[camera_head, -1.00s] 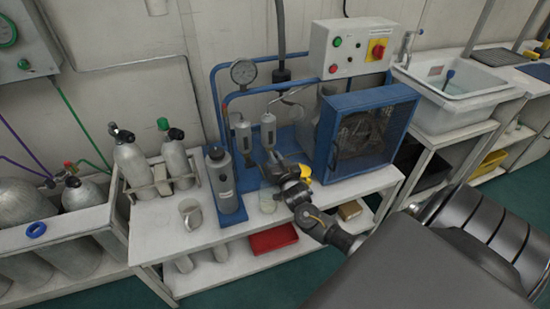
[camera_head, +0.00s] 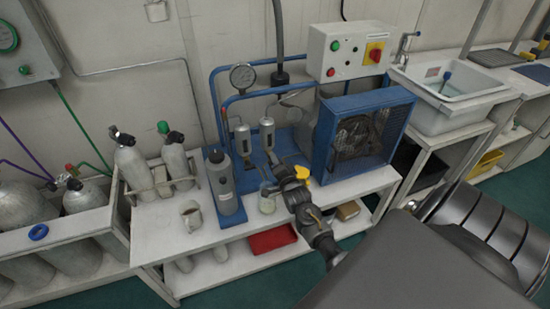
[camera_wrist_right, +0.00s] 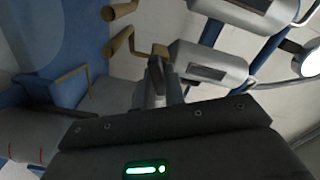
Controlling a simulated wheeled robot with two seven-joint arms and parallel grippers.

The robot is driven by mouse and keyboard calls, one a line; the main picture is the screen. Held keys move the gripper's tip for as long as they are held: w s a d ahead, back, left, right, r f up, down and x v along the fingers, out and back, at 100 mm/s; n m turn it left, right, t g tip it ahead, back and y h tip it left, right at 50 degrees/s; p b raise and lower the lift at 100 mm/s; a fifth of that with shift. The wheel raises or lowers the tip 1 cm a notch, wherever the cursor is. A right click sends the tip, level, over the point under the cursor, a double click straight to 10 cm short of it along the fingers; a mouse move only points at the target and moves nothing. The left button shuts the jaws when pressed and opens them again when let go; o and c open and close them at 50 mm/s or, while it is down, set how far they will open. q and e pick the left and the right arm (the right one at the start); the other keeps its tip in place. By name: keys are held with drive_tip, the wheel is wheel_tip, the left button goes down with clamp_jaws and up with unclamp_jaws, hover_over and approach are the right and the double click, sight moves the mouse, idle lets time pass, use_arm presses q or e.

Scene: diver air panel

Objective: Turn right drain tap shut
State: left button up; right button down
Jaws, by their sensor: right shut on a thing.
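Two grey filter cylinders stand on the blue panel in the head view, a left one (camera_head: 243,139) and a right one (camera_head: 267,133). My right gripper (camera_head: 272,160) is just below the right cylinder, and its own jaws hide the drain tap there. In the right wrist view, the jaws (camera_wrist_right: 157,75) are shut at a small brass-coloured tap (camera_wrist_right: 160,50) under the nearer cylinder (camera_wrist_right: 210,65). Most of the tap handle is hidden between the fingers, so I cannot tell its angle. Another brass lever (camera_wrist_right: 119,42) shows beside it. My left gripper is not in view.
A grey bottle (camera_head: 220,178) stands left of my gripper, and a clear jar (camera_head: 267,203) stands in front. The blue caged compressor (camera_head: 358,140) is close on the right. A mug (camera_head: 191,217) sits on the bench (camera_head: 160,240). A pressure gauge (camera_head: 243,76) is above.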

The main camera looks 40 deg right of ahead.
drive_tip(key=m, duration=0.2)
drive_tip(key=shift+m+p, duration=0.3)
drive_tip(key=shift+p, duration=0.05)
drive_tip(key=shift+f+m, duration=0.15)
drive_tip(key=shift+m, duration=0.75)
drive_tip(key=shift+m+p, duration=0.35)
drive_tip(key=shift+m, duration=0.05)
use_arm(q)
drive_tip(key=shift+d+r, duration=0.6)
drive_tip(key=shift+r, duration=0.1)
use_arm(e)
drive_tip(key=c, duration=1.5)
unclamp_jaws()
drive_tip(key=shift+f, duration=0.1)
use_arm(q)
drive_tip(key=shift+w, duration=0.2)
